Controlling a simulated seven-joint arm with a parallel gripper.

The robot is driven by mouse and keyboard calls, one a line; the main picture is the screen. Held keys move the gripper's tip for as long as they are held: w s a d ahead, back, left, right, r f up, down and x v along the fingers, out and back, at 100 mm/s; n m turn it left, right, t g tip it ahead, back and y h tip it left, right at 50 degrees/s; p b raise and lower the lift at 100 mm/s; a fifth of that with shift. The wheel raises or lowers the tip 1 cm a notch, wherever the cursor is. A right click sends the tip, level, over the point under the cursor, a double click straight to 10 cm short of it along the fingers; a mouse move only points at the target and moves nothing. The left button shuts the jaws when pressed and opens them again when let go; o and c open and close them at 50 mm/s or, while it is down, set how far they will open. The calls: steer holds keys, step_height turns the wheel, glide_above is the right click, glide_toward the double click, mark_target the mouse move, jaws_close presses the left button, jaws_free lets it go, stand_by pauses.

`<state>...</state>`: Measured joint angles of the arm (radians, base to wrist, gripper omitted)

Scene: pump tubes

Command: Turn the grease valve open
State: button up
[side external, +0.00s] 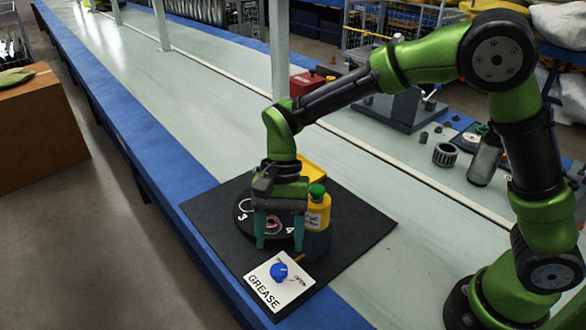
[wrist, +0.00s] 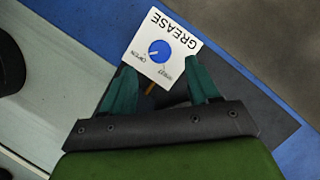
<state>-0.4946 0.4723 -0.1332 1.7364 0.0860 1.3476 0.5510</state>
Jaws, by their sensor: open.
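The grease valve is a round blue knob (side external: 279,271) on a white plate (side external: 262,287) lettered GREASE, near the front corner of the black mat. In the wrist view the knob (wrist: 161,50) shows a small pale mark on its left side, near the word OPEN. A second small word on the right of the plate (wrist: 183,37) is hard to read. My gripper (side external: 279,243) points down with its teal fingers spread, behind and above the plate. In the wrist view the open gripper (wrist: 162,76) has its fingertips short of the knob, with nothing between them.
A yellow bottle with a green cap (side external: 317,207) stands close to the right of my gripper. A round black numbered disc (side external: 243,214) lies behind and below the fingers. The black mat (side external: 355,222) has free room at right; the blue bench edge (side external: 215,245) runs at left.

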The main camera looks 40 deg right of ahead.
steer(key=v, duration=1.1)
steer(key=shift+r, duration=0.2)
steer(key=s+d+r+n+t, duration=0.1)
steer(key=s+d+n+t, duration=0.1)
steer(key=s+d+t, duration=0.3)
steer(key=s+d+r+n+t+h, duration=0.1)
steer(key=s+d+r+n+t, duration=0.1)
steer(key=s+d+t, duration=0.3)
steer(key=s+d+n, duration=0.1)
steer(key=s+d, duration=0.3)
steer(key=d, duration=0.1)
steer(key=shift+d+r, duration=0.25)
